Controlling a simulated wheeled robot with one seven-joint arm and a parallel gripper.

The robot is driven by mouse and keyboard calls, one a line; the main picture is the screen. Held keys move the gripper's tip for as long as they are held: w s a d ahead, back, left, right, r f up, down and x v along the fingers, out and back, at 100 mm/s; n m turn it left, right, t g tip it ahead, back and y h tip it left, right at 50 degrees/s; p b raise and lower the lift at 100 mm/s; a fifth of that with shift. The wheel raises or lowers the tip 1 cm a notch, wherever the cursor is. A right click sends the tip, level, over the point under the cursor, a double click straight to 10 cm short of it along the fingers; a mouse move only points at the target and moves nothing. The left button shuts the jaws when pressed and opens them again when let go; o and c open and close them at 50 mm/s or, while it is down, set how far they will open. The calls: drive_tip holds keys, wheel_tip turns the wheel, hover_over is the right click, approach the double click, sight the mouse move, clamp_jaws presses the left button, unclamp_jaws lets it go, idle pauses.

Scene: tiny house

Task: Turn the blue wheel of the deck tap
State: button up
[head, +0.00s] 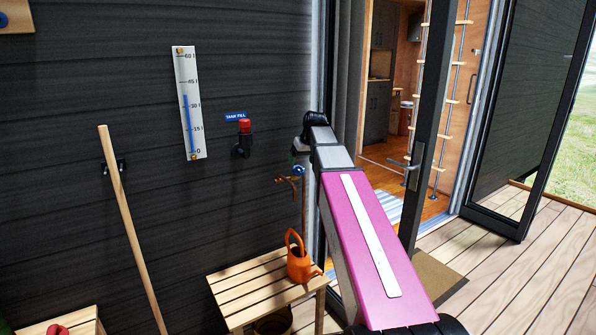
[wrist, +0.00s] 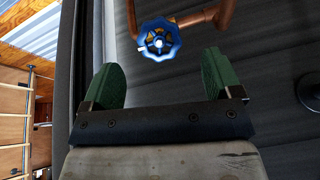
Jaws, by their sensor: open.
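The deck tap's blue wheel (wrist: 158,41) is a small round handwheel on copper piping (wrist: 187,19) in the wrist view. My gripper (wrist: 165,72) has two green fingers spread wide and empty. The wheel sits beyond the fingertips, between their lines and slightly left of centre, with a visible gap. In the head view the blue wheel (head: 298,170) shows against the dark wall, just below my gripper (head: 300,150). The copper pipe runs down from it. My arm hides part of this area, and the fingers are hard to make out there.
An orange watering can (head: 300,262) stands on a slatted wooden bench (head: 255,284) below the tap. A red-topped tank fill fitting (head: 244,137) and a level gauge (head: 190,103) are on the wall to the left. A wooden pole (head: 132,230) leans there. An open glass door (head: 420,150) is right.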

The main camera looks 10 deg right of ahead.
sight(299, 170)
drive_tip(key=shift+x, duration=2.7)
drive_tip(key=c, duration=0.9)
